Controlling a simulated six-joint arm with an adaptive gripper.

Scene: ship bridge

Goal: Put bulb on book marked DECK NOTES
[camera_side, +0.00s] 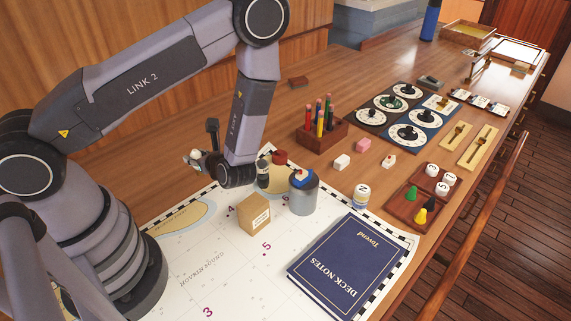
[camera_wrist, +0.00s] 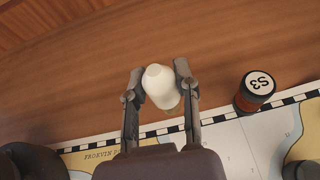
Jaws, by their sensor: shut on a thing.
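My gripper (camera_wrist: 157,75) is shut on a white bulb (camera_wrist: 160,84), which sits between the two fingertips. In the side view the bulb (camera_side: 195,154) shows as a small pale shape beside my gripper (camera_side: 203,153), raised near the back edge of the chart. The blue book marked DECK NOTES (camera_side: 345,268) lies flat at the front right of the chart, well away from my gripper. Its visible cover is bare. My wrist hides part of the fingers in the side view.
A red tray (camera_side: 410,212) holds game pieces beyond the book.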

